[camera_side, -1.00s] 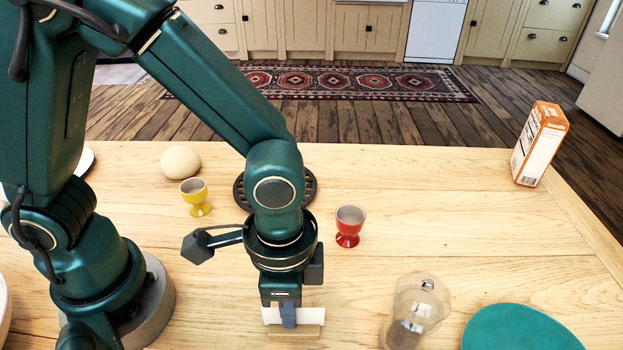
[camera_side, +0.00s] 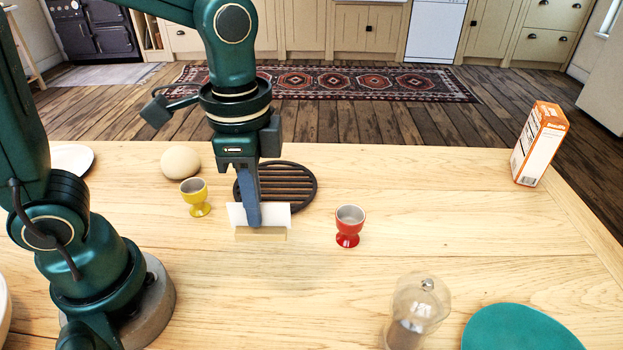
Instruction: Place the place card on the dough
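The place card (camera_side: 278,215) is a white card standing in a pale wooden block (camera_side: 262,235). My gripper (camera_side: 254,222) is shut on it, one blue-grey finger showing in front of the card. The card and its block appear held above the table, between the two egg cups. The dough (camera_side: 181,163) is a round, pale beige ball at the back left of the table. It is apart from my gripper, behind and to the left of it.
A yellow egg cup (camera_side: 195,197) stands between the card and the dough. A dark round trivet (camera_side: 296,183) lies just behind the card. A red egg cup (camera_side: 349,226), a pepper mill (camera_side: 414,312), a teal plate (camera_side: 520,330) and an orange-white box (camera_side: 541,145) are to the right.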

